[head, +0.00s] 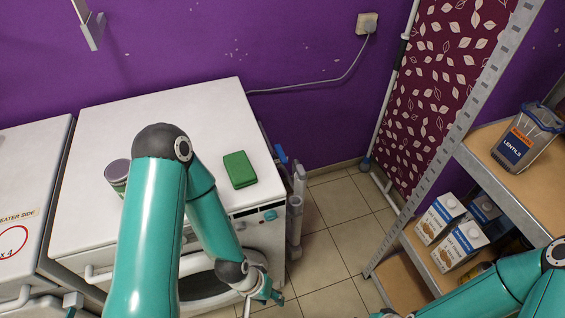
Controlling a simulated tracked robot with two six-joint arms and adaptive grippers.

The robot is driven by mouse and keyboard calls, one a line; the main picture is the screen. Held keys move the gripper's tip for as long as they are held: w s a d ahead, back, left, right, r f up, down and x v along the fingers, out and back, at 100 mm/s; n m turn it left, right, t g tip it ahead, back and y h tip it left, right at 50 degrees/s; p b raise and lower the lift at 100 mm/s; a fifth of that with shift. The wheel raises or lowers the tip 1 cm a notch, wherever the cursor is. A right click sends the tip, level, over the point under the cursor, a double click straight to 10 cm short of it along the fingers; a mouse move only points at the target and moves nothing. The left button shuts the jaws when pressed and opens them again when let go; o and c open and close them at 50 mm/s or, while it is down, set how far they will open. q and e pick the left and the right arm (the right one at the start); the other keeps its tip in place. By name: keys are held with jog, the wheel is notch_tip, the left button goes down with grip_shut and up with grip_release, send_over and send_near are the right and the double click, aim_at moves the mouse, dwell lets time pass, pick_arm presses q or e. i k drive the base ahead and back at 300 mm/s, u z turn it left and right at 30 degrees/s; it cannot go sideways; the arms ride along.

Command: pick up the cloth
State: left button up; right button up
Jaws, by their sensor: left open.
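A green folded cloth (240,170) lies flat near the front right of the white washing machine's top (150,108). My left gripper (268,296) is open and empty. It is in front of the machine, below its top edge and apart from the cloth. My right arm comes in at the lower right; only a small part of its gripper end (386,315) shows at the bottom edge, so its jaws cannot be made out.
A jar (117,173) stands on the machine's left side, partly behind my left arm. A metal shelf (497,262) with cartons (440,217) and a lentils container (526,138) stands at the right. Pipes (297,205) run beside the machine. The tiled floor (342,222) between is clear.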

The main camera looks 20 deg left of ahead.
aim_at(241, 174)
jog(key=u, duration=0.65)
jog(key=i, duration=0.1)
jog(key=z, duration=1.45)
jog(key=k, duration=0.45)
jog(key=z, duration=0.7)
jog(key=i, duration=0.75)
jog(key=u, duration=2.25)
